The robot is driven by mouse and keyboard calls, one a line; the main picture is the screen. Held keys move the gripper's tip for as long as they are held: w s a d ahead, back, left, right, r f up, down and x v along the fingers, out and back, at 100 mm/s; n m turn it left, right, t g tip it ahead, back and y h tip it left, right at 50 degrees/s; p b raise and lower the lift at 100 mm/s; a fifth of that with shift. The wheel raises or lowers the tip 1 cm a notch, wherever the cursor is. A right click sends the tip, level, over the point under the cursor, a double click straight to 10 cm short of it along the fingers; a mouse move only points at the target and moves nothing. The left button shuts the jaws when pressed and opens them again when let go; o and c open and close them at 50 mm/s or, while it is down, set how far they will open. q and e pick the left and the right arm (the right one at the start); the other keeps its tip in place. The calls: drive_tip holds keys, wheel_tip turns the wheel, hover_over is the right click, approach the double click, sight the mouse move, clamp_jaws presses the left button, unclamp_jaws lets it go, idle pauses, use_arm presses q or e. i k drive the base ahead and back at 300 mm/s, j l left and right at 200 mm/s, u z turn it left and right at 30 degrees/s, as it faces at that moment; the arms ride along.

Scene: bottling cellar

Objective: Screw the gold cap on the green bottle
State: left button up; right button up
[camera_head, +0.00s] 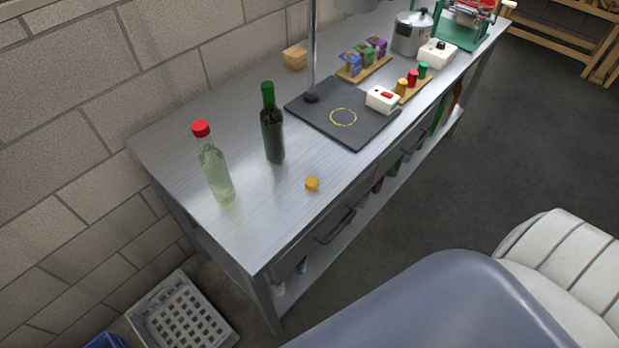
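A gold cap (312,184) lies by itself on the steel bench top near its front edge. A clear, pale greenish bottle (216,172) with a red cap (201,128) stands upright farther left. Another gold cap (401,87) shows in a row with a red and a green one on a wooden strip (416,90). Neither of my grippers is in view.
The steel bench (185,145) runs along a block wall. A dark mat (355,131) with a yellow ring, a white box with a red button (382,99), small boxes (362,62) and a pot (411,36) stand farther back. A grey crate (206,334) is on the floor.

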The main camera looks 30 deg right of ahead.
sight(271, 117)
drive_tip(key=j+z, duration=0.8)
drive_tip(key=j, duration=0.15)
